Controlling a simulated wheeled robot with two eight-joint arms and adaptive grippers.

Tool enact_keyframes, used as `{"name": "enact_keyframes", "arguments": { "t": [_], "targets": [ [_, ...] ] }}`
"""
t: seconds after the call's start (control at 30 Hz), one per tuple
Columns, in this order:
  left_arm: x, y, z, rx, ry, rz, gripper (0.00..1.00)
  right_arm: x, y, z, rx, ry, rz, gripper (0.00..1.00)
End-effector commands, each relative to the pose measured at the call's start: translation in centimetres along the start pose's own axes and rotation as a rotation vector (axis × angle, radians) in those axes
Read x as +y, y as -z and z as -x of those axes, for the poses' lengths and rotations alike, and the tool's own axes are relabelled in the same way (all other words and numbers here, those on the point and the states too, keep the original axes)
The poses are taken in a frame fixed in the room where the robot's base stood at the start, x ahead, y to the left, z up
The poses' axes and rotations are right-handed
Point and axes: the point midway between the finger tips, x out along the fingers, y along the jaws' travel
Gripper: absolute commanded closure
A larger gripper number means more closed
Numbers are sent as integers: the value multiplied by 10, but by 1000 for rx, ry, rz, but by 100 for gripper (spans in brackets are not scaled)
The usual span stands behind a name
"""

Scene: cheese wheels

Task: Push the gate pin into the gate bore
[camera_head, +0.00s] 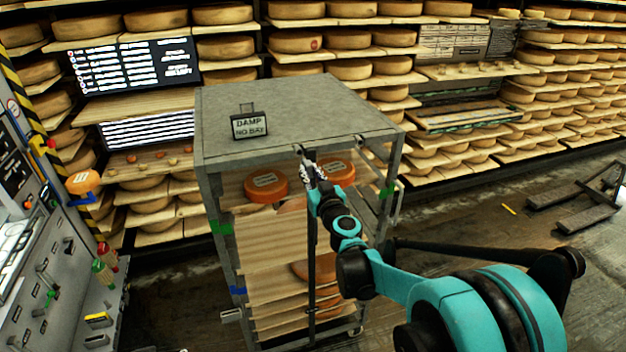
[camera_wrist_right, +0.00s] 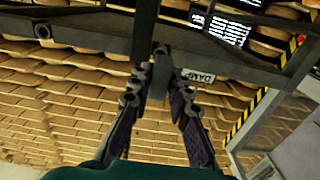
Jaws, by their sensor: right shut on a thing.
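My right gripper (camera_head: 306,165) is at the front top edge of the grey cart (camera_head: 290,105), just under its top plate. In the right wrist view its fingers (camera_wrist_right: 160,72) close on a small grey piece (camera_wrist_right: 158,88), which seems to be the gate pin; the fingers cover much of it. The tip is close to a dark frame bar (camera_wrist_right: 145,35), and I cannot tell whether it touches. A dark upright bar (camera_head: 312,265) stands at the cart's open front, below the gripper. I cannot make out the gate bore. My left gripper is in neither view.
Orange cheese wheels (camera_head: 266,187) sit on the cart's wooden shelves. A "DAMP NO BAY" sign (camera_head: 249,127) stands on its top. A grey control panel (camera_head: 50,270) is at the left. Cheese racks (camera_head: 350,70) fill the back.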

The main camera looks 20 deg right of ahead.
Motion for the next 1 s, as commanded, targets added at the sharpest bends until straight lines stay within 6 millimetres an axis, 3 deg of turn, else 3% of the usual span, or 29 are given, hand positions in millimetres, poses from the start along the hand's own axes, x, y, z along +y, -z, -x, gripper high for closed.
{"name": "enact_keyframes", "arguments": {
  "t": [0.3,1.0],
  "targets": [
    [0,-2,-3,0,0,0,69,0,0,-20,0,1,0,100],
    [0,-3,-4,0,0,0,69,0,0,-21,0,0,0,100]
  ]
}}
